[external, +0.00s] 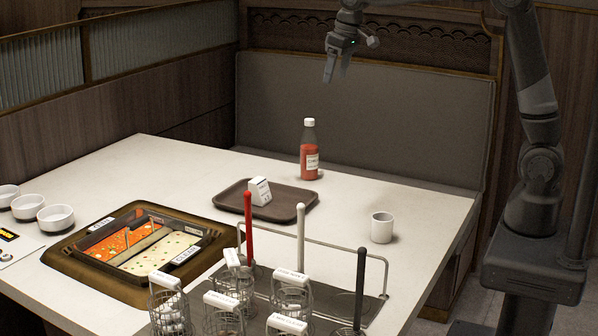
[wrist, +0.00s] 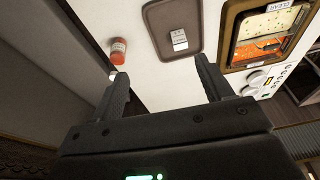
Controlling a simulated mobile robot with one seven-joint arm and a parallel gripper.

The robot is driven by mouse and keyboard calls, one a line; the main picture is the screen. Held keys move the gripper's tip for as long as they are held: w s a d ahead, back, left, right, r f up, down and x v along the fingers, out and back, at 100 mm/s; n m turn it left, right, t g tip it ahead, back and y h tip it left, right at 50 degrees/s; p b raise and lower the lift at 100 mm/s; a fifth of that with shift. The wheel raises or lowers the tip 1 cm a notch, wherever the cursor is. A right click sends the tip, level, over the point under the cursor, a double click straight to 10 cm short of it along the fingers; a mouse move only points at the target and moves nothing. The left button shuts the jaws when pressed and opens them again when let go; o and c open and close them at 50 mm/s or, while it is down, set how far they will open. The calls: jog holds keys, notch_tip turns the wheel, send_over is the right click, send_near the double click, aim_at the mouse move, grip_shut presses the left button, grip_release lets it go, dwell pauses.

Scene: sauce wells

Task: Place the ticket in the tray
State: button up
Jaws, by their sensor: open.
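A white block-like ticket with dark print (external: 260,191) stands on the brown tray (external: 287,211), left of the tray's middle. In the wrist view the ticket (wrist: 179,39) also lies within the rim of the tray (wrist: 157,22). My gripper (external: 329,78) is high above the far side of the table, well up from the tray and apart from everything. In the wrist view its two fingers (wrist: 161,74) are spread with nothing between them.
A red sauce bottle (external: 309,152) stands behind the tray, and a white cup (external: 381,227) to its right. A divided sauce pot (external: 150,245) is set in the table at left. Wire baskets (external: 227,316) and upright handles crowd the front.

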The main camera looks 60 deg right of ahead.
jog(key=s+d+r+t, duration=0.2)
jog(key=s, duration=1.7)
jog(key=s+f, duration=0.6)
jog(key=s, duration=0.7)
jog(key=shift+s+d+t, duration=0.2)
jog(key=shift+d+t, duration=0.15)
jog(key=shift+t, duration=0.05)
